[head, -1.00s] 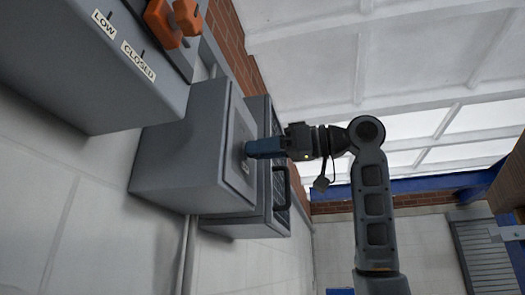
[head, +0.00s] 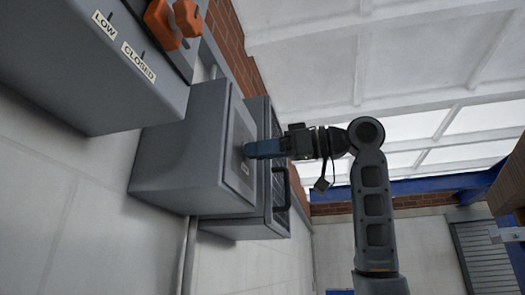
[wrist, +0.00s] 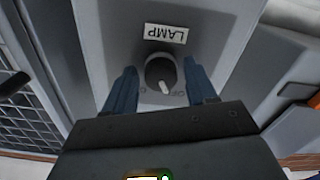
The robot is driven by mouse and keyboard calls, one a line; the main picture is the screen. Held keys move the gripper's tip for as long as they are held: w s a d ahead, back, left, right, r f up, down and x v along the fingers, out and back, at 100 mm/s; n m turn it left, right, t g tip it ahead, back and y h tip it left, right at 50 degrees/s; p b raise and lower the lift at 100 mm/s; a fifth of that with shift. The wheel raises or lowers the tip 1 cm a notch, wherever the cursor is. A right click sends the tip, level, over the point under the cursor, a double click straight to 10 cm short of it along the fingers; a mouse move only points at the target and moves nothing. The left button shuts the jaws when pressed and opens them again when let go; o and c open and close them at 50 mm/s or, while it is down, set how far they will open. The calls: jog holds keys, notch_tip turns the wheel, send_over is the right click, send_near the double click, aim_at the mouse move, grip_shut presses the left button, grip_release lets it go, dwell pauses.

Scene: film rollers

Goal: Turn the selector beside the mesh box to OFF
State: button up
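The selector is a dark round knob (wrist: 161,72) with a white pointer line, on a grey panel under an upside-down LAMP label (wrist: 166,34). Its pointer aims down and slightly right in the wrist view, near partly hidden lettering that looks like OFF (wrist: 177,93). My gripper (wrist: 160,70) is open, its blue fingers on either side of the knob with visible gaps. In the head view my gripper (head: 247,150) reaches the front of the grey selector box (head: 185,150), and the fingers hide the knob. The mesh box (head: 245,228) stands just beyond; its mesh (wrist: 22,95) shows at left in the wrist view.
A dark handle (head: 284,187) sticks out from the mesh box close to my gripper. A larger grey box (head: 120,95) with LOW and CLOSED labels and orange knobs (head: 172,20) is at upper left. Open room lies right of my arm.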

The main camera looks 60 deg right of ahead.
jog(key=shift+o, duration=0.6)
jog(key=b+v, duration=0.2)
jog(key=v, duration=0.5)
jog(key=shift+s+d, duration=0.15)
jog(key=shift+s, duration=0.2)
